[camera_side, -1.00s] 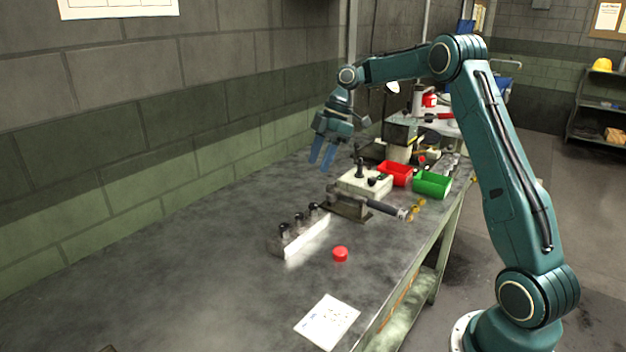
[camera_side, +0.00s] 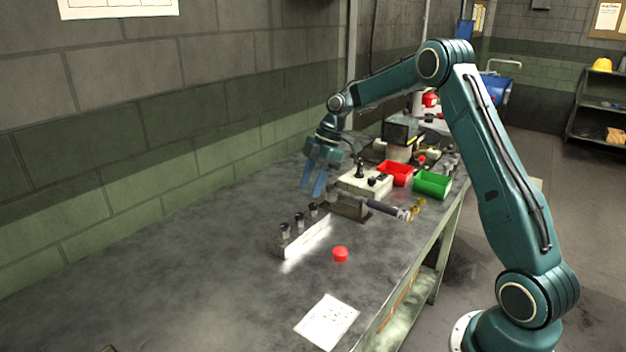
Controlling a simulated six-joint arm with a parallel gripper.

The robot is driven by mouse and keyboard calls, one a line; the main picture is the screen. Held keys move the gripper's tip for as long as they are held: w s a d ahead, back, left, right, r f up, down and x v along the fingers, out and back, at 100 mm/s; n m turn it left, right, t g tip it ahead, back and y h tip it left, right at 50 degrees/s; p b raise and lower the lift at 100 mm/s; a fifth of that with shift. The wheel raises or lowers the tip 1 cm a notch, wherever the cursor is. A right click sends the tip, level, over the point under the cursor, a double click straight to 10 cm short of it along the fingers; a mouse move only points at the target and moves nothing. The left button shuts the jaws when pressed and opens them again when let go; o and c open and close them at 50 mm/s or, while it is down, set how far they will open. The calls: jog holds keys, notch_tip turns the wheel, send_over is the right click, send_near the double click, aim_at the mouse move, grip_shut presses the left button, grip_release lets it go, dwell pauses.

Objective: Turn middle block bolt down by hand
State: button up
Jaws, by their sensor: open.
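A narrow pale block (camera_side: 308,243) stands on the bench with three dark-topped bolts in a row along it. The middle bolt (camera_side: 299,220) is upright between the near bolt (camera_side: 284,231) and the far bolt (camera_side: 313,209). My gripper (camera_side: 312,188) is open and empty, its two blue fingers pointing down. In the picture it is just above the far bolt and up from the middle one. It appears to touch nothing. The bolts' threads and exact heights are too small to tell.
A vise-like tool with a grey handle (camera_side: 384,206) lies right of the bolts, before a cream box (camera_side: 363,186) with black knobs. Red (camera_side: 396,176) and green (camera_side: 433,186) bins stand behind. A red cap (camera_side: 340,254) and paper (camera_side: 327,321) lie in front. The left bench is clear.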

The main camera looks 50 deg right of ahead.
aim_at(300, 215)
jog(key=shift+x, duration=3.55)
grip_shut()
